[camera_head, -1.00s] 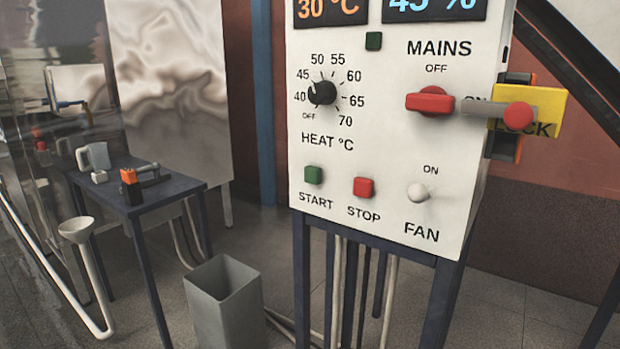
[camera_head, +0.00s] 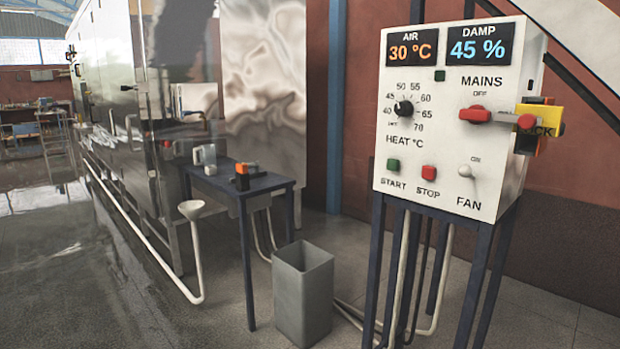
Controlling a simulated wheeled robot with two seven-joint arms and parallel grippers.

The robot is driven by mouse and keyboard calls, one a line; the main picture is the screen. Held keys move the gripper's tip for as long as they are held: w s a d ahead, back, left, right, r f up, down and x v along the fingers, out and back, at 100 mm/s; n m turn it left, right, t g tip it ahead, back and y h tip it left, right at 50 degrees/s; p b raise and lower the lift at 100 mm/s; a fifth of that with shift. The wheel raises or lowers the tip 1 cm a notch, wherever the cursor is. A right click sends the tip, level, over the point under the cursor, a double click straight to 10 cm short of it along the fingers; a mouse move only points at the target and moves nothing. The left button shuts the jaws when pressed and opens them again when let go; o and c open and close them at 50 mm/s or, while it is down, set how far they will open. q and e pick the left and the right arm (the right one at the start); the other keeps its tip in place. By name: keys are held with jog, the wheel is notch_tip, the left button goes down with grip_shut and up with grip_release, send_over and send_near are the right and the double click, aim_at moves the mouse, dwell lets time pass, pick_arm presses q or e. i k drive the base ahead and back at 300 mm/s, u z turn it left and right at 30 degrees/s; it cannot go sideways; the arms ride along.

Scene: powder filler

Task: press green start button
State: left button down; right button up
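The green start button (camera_head: 393,165) is at the lower left of the white control panel (camera_head: 440,140), above the word START. The red stop button (camera_head: 429,173) is just to its right. Neither of my grippers shows in the head view, so nothing of mine covers the button.
The panel stands on dark blue legs (camera_head: 372,265). It also bears a heat knob (camera_head: 403,108), red mains switch (camera_head: 475,113), fan toggle (camera_head: 466,171) and yellow lock tag (camera_head: 543,119). A grey bin (camera_head: 303,292) and small table (camera_head: 262,184) stand left. Floor at far left is clear.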

aim_at(393, 164)
jog(key=u, duration=0.2)
jog(key=k, duration=0.1)
jog(key=z, duration=1.2)
jog(key=i, duration=1.85)
jog(key=u, duration=0.7)
